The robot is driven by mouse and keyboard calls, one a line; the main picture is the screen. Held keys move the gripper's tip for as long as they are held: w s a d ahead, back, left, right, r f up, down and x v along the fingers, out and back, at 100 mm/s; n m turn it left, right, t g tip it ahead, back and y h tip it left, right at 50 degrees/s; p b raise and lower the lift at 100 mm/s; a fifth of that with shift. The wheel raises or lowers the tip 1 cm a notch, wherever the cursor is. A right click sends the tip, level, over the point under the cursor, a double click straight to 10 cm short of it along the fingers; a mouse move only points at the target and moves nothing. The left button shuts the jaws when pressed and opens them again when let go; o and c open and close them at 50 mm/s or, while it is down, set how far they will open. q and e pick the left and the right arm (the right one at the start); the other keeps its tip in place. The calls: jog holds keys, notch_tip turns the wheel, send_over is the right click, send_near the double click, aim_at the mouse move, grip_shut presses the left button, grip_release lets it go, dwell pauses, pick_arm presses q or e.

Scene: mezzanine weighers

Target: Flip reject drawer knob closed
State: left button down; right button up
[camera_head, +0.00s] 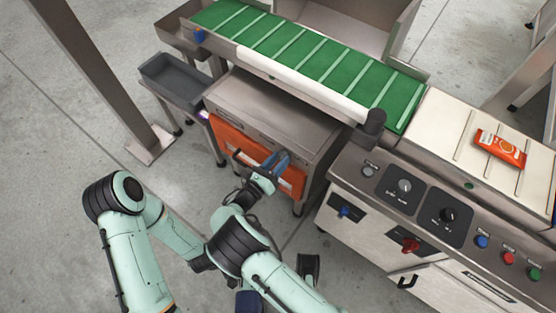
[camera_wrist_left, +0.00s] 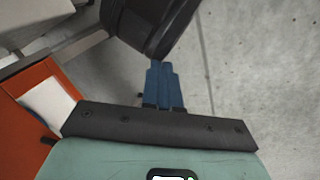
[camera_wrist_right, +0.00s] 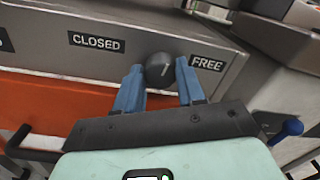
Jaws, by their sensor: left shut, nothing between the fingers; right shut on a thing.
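The reject drawer knob (camera_wrist_right: 158,70) is a dark round knob with a light pointer mark. In the right wrist view it sits on a grey metal panel between a CLOSED label (camera_wrist_right: 97,42) on the left and a FREE label (camera_wrist_right: 207,63) on the right. My right gripper (camera_wrist_right: 159,80) is shut on the knob, one blue finger on each side. In the head view my right gripper (camera_head: 278,164) is at the cabinet front and hides the knob. The orange drawer front (camera_head: 228,137) is below the panel. My left gripper (camera_wrist_left: 165,72) is shut and empty, its fingers together above the floor.
A green conveyor belt (camera_head: 300,50) runs above the cabinet (camera_head: 270,105). A control panel (camera_head: 425,205) with knobs and buttons stands to the right. An orange packet (camera_head: 500,148) lies on the pale belt. A grey bin (camera_head: 175,78) stands at left. Floor is open at left.

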jog(key=n+p, duration=0.1)
jog(key=n, duration=0.4)
jog(key=shift+n, duration=0.4)
pick_arm(q)
jog(key=s+r, duration=0.1)
jog(key=s+d+r, duration=0.1)
jog(key=shift+s+d+r+g+p, duration=0.1)
jog(key=shift+s+d+g+p, duration=0.1)
jog(key=shift+s+g+p, duration=0.2)
pick_arm(e)
jog(key=n, duration=0.5)
jog(key=shift+n+t, duration=0.3)
jog(key=shift+d+f, duration=0.1)
jog(key=o, duration=1)
jog(key=shift+o, duration=0.2)
